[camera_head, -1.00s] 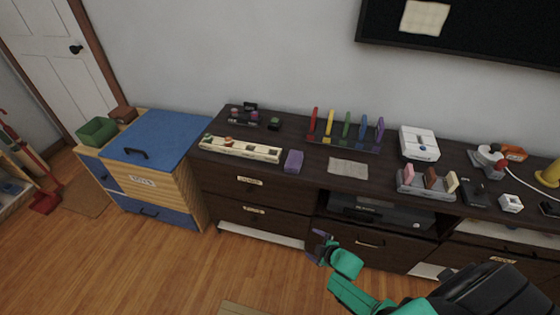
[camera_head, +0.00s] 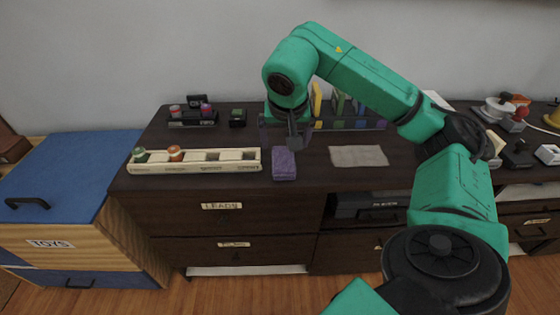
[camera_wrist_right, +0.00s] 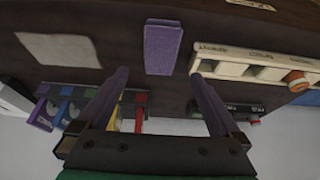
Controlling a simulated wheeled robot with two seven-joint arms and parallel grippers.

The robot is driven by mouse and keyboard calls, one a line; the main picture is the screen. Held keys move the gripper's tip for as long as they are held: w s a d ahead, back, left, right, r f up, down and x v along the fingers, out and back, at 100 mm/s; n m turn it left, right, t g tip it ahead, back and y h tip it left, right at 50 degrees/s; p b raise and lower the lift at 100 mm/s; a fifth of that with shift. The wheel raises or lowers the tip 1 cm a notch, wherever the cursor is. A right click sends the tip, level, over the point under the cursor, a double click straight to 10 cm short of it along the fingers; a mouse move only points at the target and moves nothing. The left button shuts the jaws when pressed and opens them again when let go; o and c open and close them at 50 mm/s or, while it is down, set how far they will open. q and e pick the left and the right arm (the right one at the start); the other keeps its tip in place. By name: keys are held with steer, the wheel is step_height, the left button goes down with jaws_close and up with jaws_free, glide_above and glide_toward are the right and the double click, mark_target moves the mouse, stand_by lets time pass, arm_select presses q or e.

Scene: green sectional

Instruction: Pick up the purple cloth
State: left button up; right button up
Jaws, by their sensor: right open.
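The purple cloth (camera_head: 284,164) is a small folded block lying on the dark cabinet top near its front edge. In the right wrist view the cloth (camera_wrist_right: 163,47) lies beyond the fingertips, between their lines. My right gripper (camera_head: 287,136) is above and just behind the cloth, pointing down. Its two purple fingers (camera_wrist_right: 158,74) are spread apart with nothing between them, and the cloth appears untouched. My left gripper is not in view.
A cream tray (camera_head: 195,167) with jars stands left of the cloth. A flat beige cloth (camera_head: 358,156) lies to the right. A rack of coloured upright pieces (camera_head: 350,124) is behind, partly hidden by my right arm. Small dark holders (camera_head: 193,119) stand at the back left.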

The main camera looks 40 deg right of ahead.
steer(key=b+x, duration=0.1)
steer(key=x, duration=0.8)
steer(key=shift+f, duration=0.25)
steer(key=shift+w+f, duration=0.15)
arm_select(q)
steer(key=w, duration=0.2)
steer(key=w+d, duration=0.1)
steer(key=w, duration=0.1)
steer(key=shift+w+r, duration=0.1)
arm_select(e)
steer(key=c, duration=1.2)
steer(key=shift+r, duration=0.3)
step_height(320, 180, up, 11)
steer(key=p, duration=0.3)
step_height(320, 180, up, 9)
steer(key=p, duration=0.3)
glide_above(284, 159)
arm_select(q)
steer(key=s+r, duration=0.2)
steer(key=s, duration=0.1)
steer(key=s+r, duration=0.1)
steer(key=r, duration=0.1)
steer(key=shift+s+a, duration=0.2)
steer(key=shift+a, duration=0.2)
arm_select(e)
steer(key=shift+a+f, duration=0.15)
steer(key=shift+f, duration=0.05)
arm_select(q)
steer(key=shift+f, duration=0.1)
